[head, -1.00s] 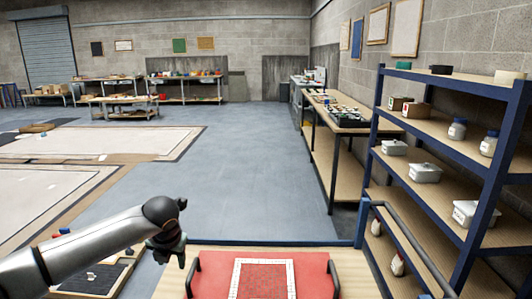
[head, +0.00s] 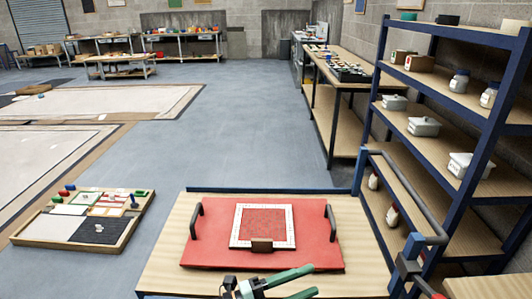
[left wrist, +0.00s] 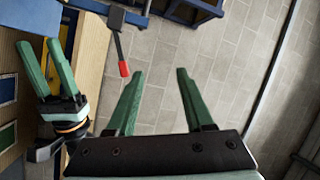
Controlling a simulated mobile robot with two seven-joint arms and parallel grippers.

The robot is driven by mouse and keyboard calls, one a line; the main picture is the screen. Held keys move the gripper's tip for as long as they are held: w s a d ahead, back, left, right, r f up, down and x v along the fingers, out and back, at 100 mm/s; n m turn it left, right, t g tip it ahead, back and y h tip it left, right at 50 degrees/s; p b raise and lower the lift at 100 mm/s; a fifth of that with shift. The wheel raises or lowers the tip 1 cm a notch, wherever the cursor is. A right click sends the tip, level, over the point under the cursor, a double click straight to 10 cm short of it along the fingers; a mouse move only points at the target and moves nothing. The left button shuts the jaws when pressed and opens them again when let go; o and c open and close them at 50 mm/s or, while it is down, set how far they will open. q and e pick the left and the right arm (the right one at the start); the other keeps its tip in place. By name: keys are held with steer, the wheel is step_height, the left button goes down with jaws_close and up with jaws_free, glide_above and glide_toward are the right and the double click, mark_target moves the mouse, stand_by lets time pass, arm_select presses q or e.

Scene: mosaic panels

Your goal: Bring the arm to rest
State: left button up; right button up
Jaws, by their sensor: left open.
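My left gripper (head: 314,280) shows at the bottom edge of the head view, its green fingers apart and pointing right. A second green-fingered gripper, my right one (left wrist: 38,44), shows at the left of that view. Its fingers are apart and empty. The rest of both arms is mostly hidden.
The cart top (head: 170,262) bears a red tray (head: 210,245) with dark handles and a red mosaic panel (head: 264,226) with a white border. A blue shelf rack (head: 460,205) stands at right. A sorting board (head: 55,228) lies left. Floor (head: 235,130) beyond is clear.

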arm_select(q)
steer(key=a+f+n+t+y+b, duration=0.1)
steer(key=a+f+n+t+y, duration=1)
steer(key=n, duration=0.6)
steer(key=s+a+f+n+g+y+b, duration=0.1)
steer(key=s+a+f+n+g+y, duration=0.3)
steer(key=s+a+f+n+g, duration=0.4)
steer(key=s+a+f, duration=0.5)
steer(key=s+f, duration=0.2)
steer(key=shift+s+f+y, duration=0.3)
steer(key=shift+s+f, duration=0.05)
steer(key=shift+f, duration=0.05)
arm_select(e)
steer(key=s+f+n+g, duration=0.4)
steer(key=s+f+n, duration=0.4)
steer(key=s+n, duration=0.5)
steer(key=n, duration=0.3)
steer(key=shift+s+f+h, duration=0.35)
steer(key=shift+s+h, duration=0.05)
